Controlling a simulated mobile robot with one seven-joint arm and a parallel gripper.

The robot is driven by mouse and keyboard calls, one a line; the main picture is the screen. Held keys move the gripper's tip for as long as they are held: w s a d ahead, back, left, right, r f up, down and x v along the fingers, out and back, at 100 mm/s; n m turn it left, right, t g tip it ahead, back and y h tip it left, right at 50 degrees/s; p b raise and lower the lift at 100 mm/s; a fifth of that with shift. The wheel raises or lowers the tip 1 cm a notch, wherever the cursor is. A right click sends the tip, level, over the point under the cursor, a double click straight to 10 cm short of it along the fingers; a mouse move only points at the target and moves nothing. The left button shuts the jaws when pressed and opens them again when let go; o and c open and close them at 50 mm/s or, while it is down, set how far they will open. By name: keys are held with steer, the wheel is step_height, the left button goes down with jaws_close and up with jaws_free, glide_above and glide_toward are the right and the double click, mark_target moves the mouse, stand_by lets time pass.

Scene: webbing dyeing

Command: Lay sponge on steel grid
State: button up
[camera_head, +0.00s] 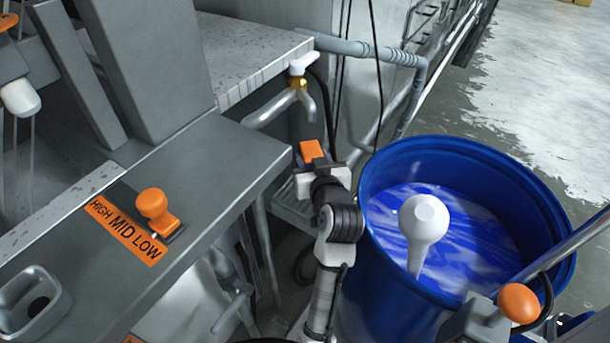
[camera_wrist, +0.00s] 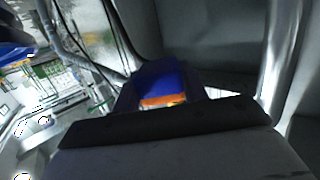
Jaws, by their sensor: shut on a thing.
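The sponge (camera_head: 311,150) shows as a small orange block at the tip of my gripper (camera_head: 318,165), below the brass-and-steel tap. In the wrist view the sponge (camera_wrist: 160,80) shows a blue face and an orange edge, between the dark fingers of my gripper (camera_wrist: 165,103). My gripper is shut on it. A grey ribbed shelf (camera_head: 291,208), which looks like the steel grid, sits low beside the bench, left of and below my gripper. My arm hides part of it. I cannot tell whether the sponge touches anything below.
The tap (camera_head: 298,85) is close above my gripper. A blue barrel (camera_head: 465,150) with blue-white liquid and a white round-headed tool (camera_head: 424,220) stands right of my arm. The grey bench (camera_head: 215,160) with an orange knob (camera_head: 153,204) is on the left. Pipes and hoses run behind.

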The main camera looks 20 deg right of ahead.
steer(key=shift+w+f, duration=0.1)
steer(key=shift+w, duration=0.15)
step_height(320, 180, down, 10)
steer(key=shift+r, duration=0.15)
steer(key=o, duration=1)
steer(key=shift+o, duration=0.2)
